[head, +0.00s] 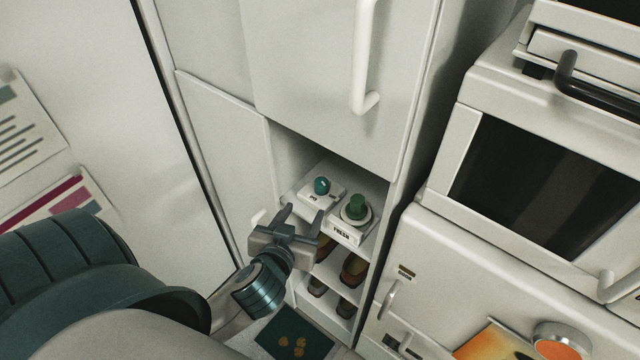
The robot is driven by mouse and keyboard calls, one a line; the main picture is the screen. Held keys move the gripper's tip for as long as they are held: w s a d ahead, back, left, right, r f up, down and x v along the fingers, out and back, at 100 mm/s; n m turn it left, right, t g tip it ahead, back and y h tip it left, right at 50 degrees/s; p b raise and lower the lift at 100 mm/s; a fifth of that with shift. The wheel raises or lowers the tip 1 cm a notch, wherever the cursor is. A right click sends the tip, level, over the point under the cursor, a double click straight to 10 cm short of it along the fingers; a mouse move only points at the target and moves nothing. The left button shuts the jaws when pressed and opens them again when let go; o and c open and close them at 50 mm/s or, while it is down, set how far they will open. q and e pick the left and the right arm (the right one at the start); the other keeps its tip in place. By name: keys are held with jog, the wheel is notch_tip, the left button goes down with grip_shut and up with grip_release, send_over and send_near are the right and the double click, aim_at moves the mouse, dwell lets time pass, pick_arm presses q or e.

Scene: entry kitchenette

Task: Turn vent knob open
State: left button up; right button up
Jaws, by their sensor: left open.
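Two small white units sit on a shelf in an open niche of the tall white cabinet. The left unit (311,199) carries a round teal knob (321,186). The right unit (345,234) reads "FRESH" and carries a green knob (356,206) on a pale round base. I cannot read the left unit's label. My left gripper (303,213) is open and empty in front of the niche, its fingers pointing toward the units. It appears apart from both knobs. My right gripper is not in view.
Shoes (353,270) stand on lower shelves under the niche. A cabinet door with a long white handle (363,60) is above. An oven (548,180) and drawers flank the right. A dark mat (293,338) lies on the floor.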

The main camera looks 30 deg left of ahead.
aim_at(320, 184)
pick_arm(q)
jog(key=p+x, duration=0.4)
jog(key=x, duration=1.2)
jog(key=shift+c, duration=0.3)
jog(key=c, duration=1)
